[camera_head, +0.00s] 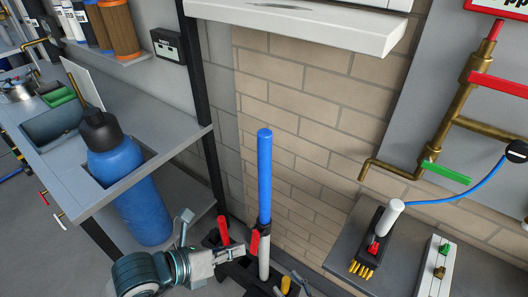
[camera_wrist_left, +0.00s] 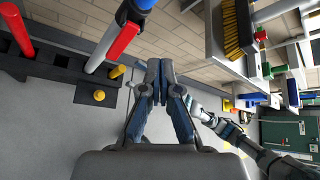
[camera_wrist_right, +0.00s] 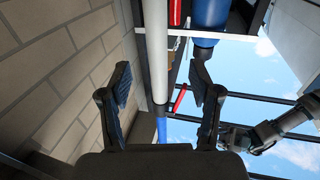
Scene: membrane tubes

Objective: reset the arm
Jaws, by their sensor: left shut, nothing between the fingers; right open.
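A tall membrane tube, blue on top (camera_head: 265,165) and white below (camera_head: 264,258), stands upright in a dark base. A red clip or handle (camera_head: 254,243) sits beside its white part. My left gripper (camera_head: 238,249) is just left of the tube; in the left wrist view its fingers (camera_wrist_left: 160,70) are together and empty, with the white tube (camera_wrist_left: 107,50) and red handle (camera_wrist_left: 124,40) to their left. My right gripper (camera_wrist_right: 163,85) is open; a white tube (camera_wrist_right: 155,45) shows between its fingers in the picture, apart from both. The right gripper is hardly visible in the head view.
A blue bottle (camera_head: 130,190) stands in the bench's (camera_head: 75,150) cutout at left. A low table (camera_head: 395,255) with a black fixture and a blue hose (camera_head: 460,192) is at right. A brick wall (camera_head: 310,110) closes the back. A brush (camera_wrist_left: 237,30) shows at upper right in the left wrist view.

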